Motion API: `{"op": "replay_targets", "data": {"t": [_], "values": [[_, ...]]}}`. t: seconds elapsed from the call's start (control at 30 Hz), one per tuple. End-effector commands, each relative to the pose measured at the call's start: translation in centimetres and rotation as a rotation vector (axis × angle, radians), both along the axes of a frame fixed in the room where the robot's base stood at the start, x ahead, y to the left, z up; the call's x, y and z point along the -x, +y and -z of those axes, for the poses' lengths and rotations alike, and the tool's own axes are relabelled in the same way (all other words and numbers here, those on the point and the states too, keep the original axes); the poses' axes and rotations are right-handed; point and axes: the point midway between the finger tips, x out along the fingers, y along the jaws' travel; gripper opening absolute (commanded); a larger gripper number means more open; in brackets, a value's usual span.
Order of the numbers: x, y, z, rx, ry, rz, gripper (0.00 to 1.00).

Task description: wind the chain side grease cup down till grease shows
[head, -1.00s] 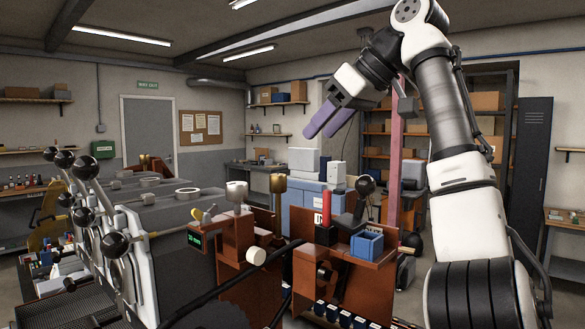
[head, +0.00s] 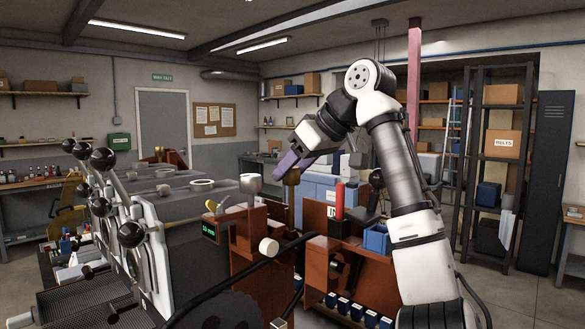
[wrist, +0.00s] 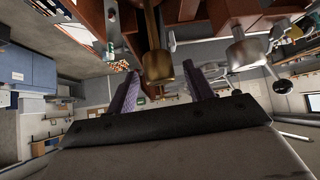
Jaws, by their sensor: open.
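A brass-coloured cup (head: 291,178) stands on a post on the rust-red machine frame. A silver cup (head: 250,183) stands on a post to its left. No label shows which is the chain side cup. My gripper (head: 284,165) is open, its purple fingers angled down to the left at the brass cup. In the wrist view the brass cup (wrist: 160,70) shows between the two spread fingers of my gripper (wrist: 164,84), with gaps on both sides. The silver cup (wrist: 246,52) is to the right, outside them. I see no grease at either cup.
A red upright cylinder (head: 339,200) and a blue bin (head: 377,239) stand on the frame to the right. Black ball-ended levers (head: 131,234) rise at left. A black cable or bar (head: 225,282) curves across the front. Open floor shows at far right.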

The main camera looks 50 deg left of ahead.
Motion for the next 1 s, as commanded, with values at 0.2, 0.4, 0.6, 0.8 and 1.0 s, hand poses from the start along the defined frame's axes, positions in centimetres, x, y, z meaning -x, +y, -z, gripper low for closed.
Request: {"op": "replay_targets", "data": {"t": [0.2, 0.4, 0.6, 0.8, 1.0], "values": [[0.16, 0.47, 0.5, 0.0, 0.001, -0.001, 0.52], [0.16, 0.46, 0.48, 0.0, 0.001, -0.001, 0.48], [0.14, 0.44, 0.47, 0.0, 0.001, -0.001, 0.22], [0.14, 0.44, 0.46, 0.0, 0.001, 0.001, 0.07], [0.19, 0.43, 0.5, 0.0, 0.0, 0.031, 0.08]]}}
